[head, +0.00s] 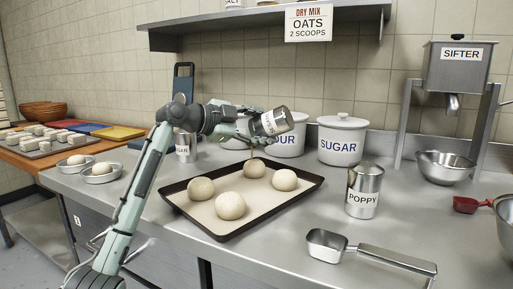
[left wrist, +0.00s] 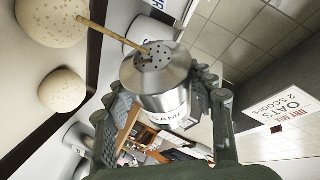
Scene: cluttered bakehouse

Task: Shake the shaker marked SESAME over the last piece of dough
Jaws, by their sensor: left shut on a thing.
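My left gripper (head: 243,127) is shut on the steel SESAME shaker (head: 277,121) and holds it tipped above the back of the baking tray (head: 222,236). In the left wrist view, the shaker's perforated lid (left wrist: 157,59) faces the camera, with part of its label showing. A thin tan stream (left wrist: 103,35) runs from the lid to a dough ball (left wrist: 50,20). In the head view the stream meets the back dough ball (head: 255,168). Other dough balls are at left (head: 201,190), front (head: 231,206) and right (head: 284,180). Another ball in the wrist view (left wrist: 62,91) has specks. My right gripper is out of view.
The POPPY shaker (head: 363,192) stands right of the tray, with a steel scoop (head: 330,245) in front. The SUGAR canister (head: 342,141) and a flour canister (head: 290,139) stand behind. The sifter (head: 455,75) and a bowl (head: 446,166) are at right. A shelf (head: 170,38) hangs above.

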